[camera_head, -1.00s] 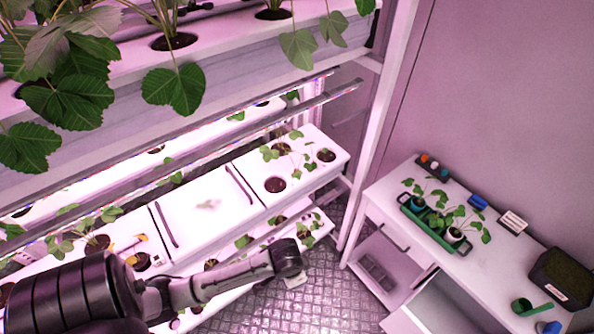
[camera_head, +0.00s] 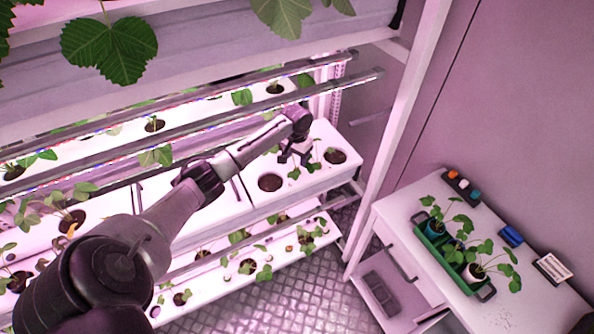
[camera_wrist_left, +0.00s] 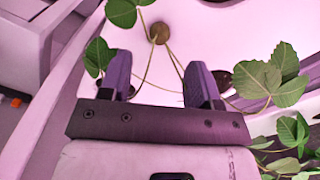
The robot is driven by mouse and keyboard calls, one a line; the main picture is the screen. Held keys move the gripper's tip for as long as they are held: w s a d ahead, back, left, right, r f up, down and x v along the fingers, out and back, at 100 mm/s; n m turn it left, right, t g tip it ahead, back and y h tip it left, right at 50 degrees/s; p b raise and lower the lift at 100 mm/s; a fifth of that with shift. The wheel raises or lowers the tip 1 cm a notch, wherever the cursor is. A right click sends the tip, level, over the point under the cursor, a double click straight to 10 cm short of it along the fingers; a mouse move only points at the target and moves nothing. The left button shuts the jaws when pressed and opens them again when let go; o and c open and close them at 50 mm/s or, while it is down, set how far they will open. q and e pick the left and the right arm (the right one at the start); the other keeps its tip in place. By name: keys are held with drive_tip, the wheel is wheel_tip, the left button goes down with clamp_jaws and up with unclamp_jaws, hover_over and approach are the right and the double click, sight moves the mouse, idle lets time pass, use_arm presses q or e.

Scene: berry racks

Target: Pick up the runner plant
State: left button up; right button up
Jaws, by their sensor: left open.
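My left gripper (camera_head: 290,157) is over the right end of the middle white planter (camera_head: 318,178), at a small plant whose leaves (camera_head: 294,173) show beside and below the jaws. In the left wrist view the gripper (camera_wrist_left: 160,82) is open, with two dark fingers apart. Thin stems run from a brown plug (camera_wrist_left: 159,32) just beyond the fingertips and spread down between and past the fingers. Green leaves (camera_wrist_left: 284,78) hang to the right and more leaves (camera_wrist_left: 97,56) to the left. Nothing is clearly gripped. The arm hides part of the plant in the head view. My right gripper is not in view.
Light bars (camera_head: 330,88) cross above the planter, close to my arm. Empty-looking holes (camera_head: 270,183) lie in the planter. A lower planter (camera_head: 262,250) holds small plants. At right, a white desk (camera_head: 400,215) carries a green tray (camera_head: 432,248) with potted plants. A rack post (camera_head: 395,140) stands between.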

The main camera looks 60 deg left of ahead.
sight(296, 169)
use_arm(q)
drive_tip(key=shift+s+d+f, duration=0.1)
drive_tip(key=shift+s+f, duration=0.05)
drive_tip(key=shift+f, duration=2.6)
drive_tip(key=c, duration=0.8)
